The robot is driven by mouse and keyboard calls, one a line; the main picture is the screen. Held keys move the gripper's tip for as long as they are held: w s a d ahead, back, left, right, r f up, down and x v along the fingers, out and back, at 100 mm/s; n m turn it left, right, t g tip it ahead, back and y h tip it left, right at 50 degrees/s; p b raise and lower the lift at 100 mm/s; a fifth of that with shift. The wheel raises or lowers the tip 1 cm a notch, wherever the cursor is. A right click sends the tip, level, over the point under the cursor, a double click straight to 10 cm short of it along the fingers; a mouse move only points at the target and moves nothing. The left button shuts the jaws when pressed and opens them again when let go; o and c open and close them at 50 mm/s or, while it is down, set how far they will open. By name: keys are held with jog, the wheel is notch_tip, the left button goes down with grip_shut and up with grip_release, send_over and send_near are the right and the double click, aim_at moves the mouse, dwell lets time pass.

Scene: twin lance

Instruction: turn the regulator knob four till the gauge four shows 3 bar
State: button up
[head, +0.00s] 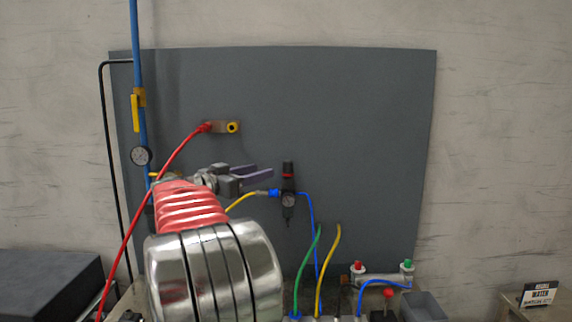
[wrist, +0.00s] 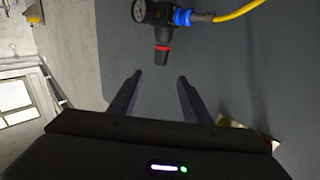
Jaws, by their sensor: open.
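The regulator has a black knob (head: 288,167) on top with a red ring below it, and a small round gauge (head: 288,200) on its front. It is mounted on the grey wall panel. In the wrist view the knob (wrist: 162,57) points toward my gripper, with the gauge (wrist: 139,11) at the top edge; its needle is too small to read. My gripper (head: 262,176) is open and empty, just left of the knob in the head view. In the wrist view my gripper (wrist: 157,78) has its fingertips just short of the knob, one to each side.
A yellow hose (wrist: 238,10) joins the regulator at a blue fitting. A red hose (head: 150,195) runs from a panel fitting past my arm. A blue pipe with a yellow-handled valve (head: 135,112) and another gauge (head: 141,156) stands at left. Several hoses rise below.

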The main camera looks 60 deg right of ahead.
aim_at(284, 164)
dwell(0.3)
jog(key=x, duration=1.4)
jog(key=shift+w, duration=0.2)
jog(key=shift+c, duration=0.5)
